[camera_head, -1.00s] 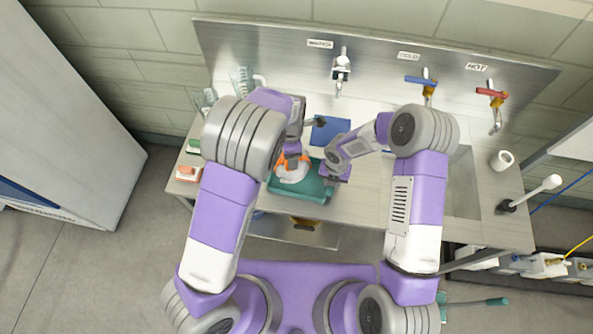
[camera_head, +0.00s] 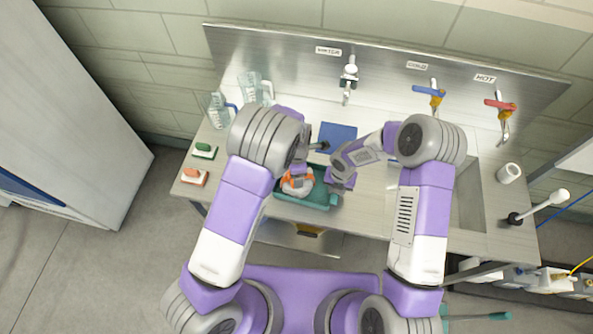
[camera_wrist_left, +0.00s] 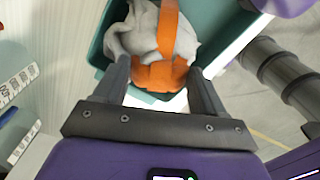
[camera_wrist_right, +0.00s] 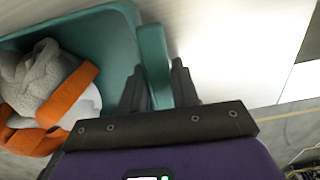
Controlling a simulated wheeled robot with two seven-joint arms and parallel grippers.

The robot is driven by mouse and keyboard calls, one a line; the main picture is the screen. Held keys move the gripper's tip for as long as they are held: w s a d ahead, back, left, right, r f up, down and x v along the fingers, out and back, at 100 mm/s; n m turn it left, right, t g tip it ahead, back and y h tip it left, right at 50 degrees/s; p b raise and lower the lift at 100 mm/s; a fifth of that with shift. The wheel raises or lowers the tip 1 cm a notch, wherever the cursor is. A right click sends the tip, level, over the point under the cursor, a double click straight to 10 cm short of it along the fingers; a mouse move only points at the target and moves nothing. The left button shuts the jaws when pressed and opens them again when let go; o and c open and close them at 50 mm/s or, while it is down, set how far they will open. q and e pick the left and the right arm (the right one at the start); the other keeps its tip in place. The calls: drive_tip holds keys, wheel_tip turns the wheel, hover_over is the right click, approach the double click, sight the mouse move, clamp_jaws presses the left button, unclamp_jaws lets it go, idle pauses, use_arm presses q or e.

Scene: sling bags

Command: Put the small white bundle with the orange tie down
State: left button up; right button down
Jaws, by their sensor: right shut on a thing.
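The small white bundle with the orange tie (camera_head: 299,187) sits in a teal tray (camera_head: 318,200) near the counter's front edge. In the left wrist view the bundle (camera_wrist_left: 143,38) lies between and just beyond the fingertips of my left gripper (camera_wrist_left: 162,76), which are spread apart. My left gripper is open over the tray; contact with the bundle is unclear. My right gripper (camera_wrist_right: 160,85) is shut on the tray's rim (camera_wrist_right: 153,62). In the right wrist view the bundle (camera_wrist_right: 45,85) lies inside the tray, left of that gripper. My arms partly hide the tray in the head view.
A blue mat (camera_head: 337,137) lies behind the tray. Clear jugs (camera_head: 250,88) stand at the back left. Green (camera_head: 203,150) and orange (camera_head: 193,177) items lie at the left edge. A sink (camera_head: 467,195) and a white roll (camera_head: 509,173) are on the right.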

use_arm(q)
drive_tip(key=o, duration=0.3)
drive_tip(key=shift+r, duration=0.1)
wheel_tip(320, 180, up, 12)
drive_tip(key=shift+r, duration=0.1)
idle(0.4)
use_arm(e)
drive_tip(key=c, duration=0.8)
unclamp_jaws()
drive_tip(key=shift+o, duration=0.2)
